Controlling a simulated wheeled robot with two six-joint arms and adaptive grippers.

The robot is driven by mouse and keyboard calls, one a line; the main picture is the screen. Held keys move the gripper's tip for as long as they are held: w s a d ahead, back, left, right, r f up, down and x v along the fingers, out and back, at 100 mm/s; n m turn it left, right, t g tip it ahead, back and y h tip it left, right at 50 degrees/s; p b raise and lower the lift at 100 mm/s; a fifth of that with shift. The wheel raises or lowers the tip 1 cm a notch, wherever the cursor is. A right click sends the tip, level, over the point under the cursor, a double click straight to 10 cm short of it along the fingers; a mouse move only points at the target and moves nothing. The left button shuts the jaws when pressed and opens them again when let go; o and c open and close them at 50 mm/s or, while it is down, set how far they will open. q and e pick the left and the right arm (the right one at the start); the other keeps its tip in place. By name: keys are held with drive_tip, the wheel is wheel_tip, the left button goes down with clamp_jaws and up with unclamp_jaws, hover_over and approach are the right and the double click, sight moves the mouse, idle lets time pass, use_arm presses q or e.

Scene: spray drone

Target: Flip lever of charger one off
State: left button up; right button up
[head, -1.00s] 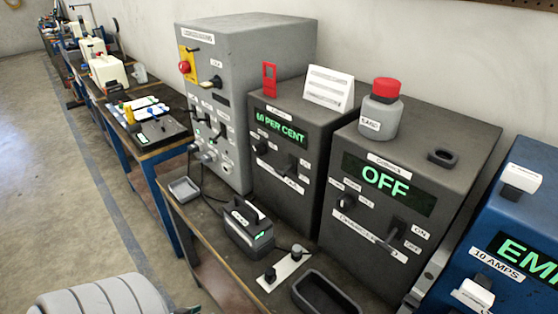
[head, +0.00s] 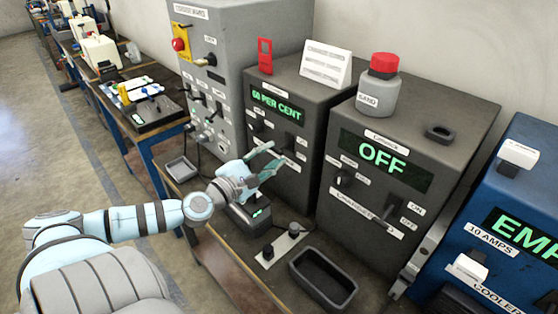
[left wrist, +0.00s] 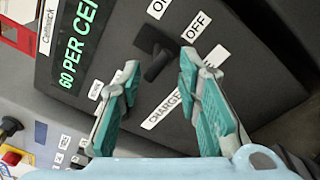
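The dark charger box with a green 60 PER CENT display (head: 277,113) stands in the middle of the bench. Its black lever (head: 294,143) is on the lower front, and shows close up in the left wrist view (left wrist: 154,62). A label beside it starts with CHARGE (left wrist: 166,108), its end partly hidden by a finger. ON and OFF labels sit near the lever; OFF (left wrist: 198,24) reads clearly. My left gripper (head: 277,160) is open in front of this box, its teal fingers (left wrist: 158,88) on either side of the lever in the picture. Contact cannot be told. My right gripper is out of view.
A second dark box with an OFF display (head: 383,160) stands to the right, bearing a red-capped bottle (head: 377,92). A grey switch cabinet (head: 235,45) stands left. A small black device (head: 248,212) and an empty tray (head: 322,278) lie below on the bench.

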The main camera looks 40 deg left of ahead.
sight(279, 148)
use_arm(q)
drive_tip(key=shift+w+a+r+p, duration=0.1)
drive_tip(key=shift+w+r+p, duration=0.1)
drive_tip(key=shift+w+p, duration=0.7)
drive_tip(key=shift+w, duration=0.85)
drive_tip(key=shift+c, duration=0.5)
